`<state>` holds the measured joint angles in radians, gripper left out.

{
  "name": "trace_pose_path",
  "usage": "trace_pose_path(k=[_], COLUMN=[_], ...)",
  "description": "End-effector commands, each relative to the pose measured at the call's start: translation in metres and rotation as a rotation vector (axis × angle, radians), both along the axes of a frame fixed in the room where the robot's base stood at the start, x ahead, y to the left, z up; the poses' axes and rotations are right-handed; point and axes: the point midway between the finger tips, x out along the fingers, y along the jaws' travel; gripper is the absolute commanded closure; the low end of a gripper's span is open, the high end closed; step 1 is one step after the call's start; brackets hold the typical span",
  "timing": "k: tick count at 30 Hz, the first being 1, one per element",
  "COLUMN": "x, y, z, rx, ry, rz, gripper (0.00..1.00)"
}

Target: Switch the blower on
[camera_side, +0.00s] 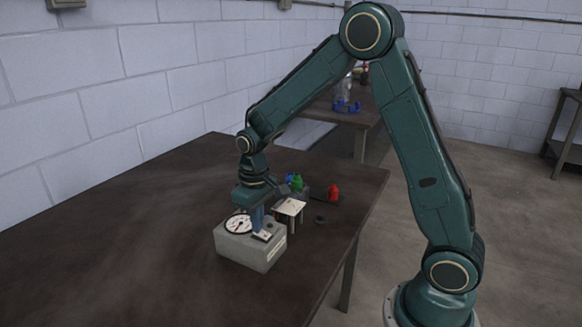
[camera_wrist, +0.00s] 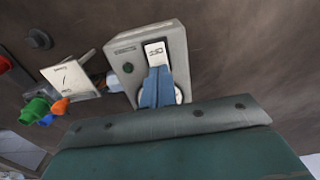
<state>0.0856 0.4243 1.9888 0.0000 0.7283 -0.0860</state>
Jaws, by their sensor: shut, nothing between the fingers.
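A grey box (camera_side: 247,250) stands on the table with a round white dial (camera_side: 238,223) and a small white switch plate (camera_side: 263,236) on top. In the wrist view the box (camera_wrist: 118,78) also shows a dark round spot and a small label. The switch plate (camera_wrist: 155,50) lies just beyond my fingertips there. My gripper (camera_side: 258,229) points down over the box top, close to the switch plate. Its blue fingers (camera_wrist: 158,70) are together and empty, and they partly cover the dial in the wrist view. I cannot tell whether the fingertips touch the switch or which way it is set.
A white card on a stand (camera_side: 290,207) is beside the box. Behind it are blue, green (camera_side: 297,183) and red (camera_side: 333,192) pieces. A small dark round piece (camera_side: 320,219) lies near the table's right edge. The table (camera_side: 110,240) left of the box is clear.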

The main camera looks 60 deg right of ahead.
Motion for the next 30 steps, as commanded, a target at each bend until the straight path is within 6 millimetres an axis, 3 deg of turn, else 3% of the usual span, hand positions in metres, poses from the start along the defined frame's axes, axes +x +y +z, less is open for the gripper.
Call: trace_pose_path(k=[19, 30], x=[0.0, 0.0], y=[0.0, 0.0], z=[-0.005, 0.013], rx=[0.0, 0.0], ry=[0.002, 0.0], rz=[0.0, 0.0], gripper=[1.0, 1.0])
